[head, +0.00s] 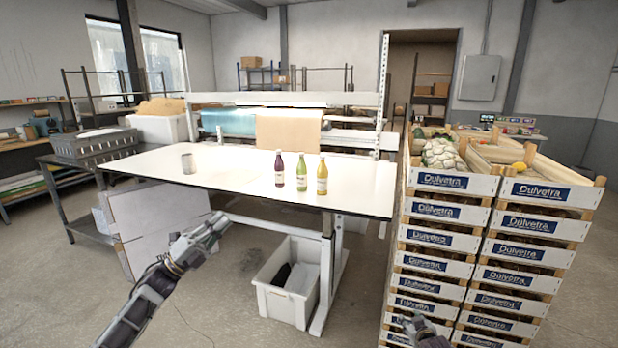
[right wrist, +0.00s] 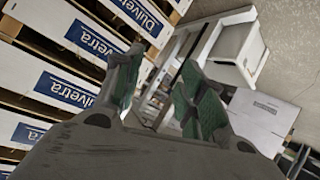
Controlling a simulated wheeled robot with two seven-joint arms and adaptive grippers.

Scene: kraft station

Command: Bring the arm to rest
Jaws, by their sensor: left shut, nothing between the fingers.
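My left gripper (head: 218,222) is shut and empty, in front of the table's front edge, left of centre in the head view. My right gripper (head: 413,322) is low at the bottom right of the head view, in front of the crate stacks. In the right wrist view its two green-padded fingers (right wrist: 158,72) stand apart with nothing between them.
A white table (head: 228,170) holds three bottles, dark red (head: 279,168), green (head: 302,172) and yellow (head: 322,176), and a grey cup (head: 188,163). A white bin (head: 283,300) stands below. Stacked Dulvetra crates (head: 436,210) fill the right. Floor at front left is clear.

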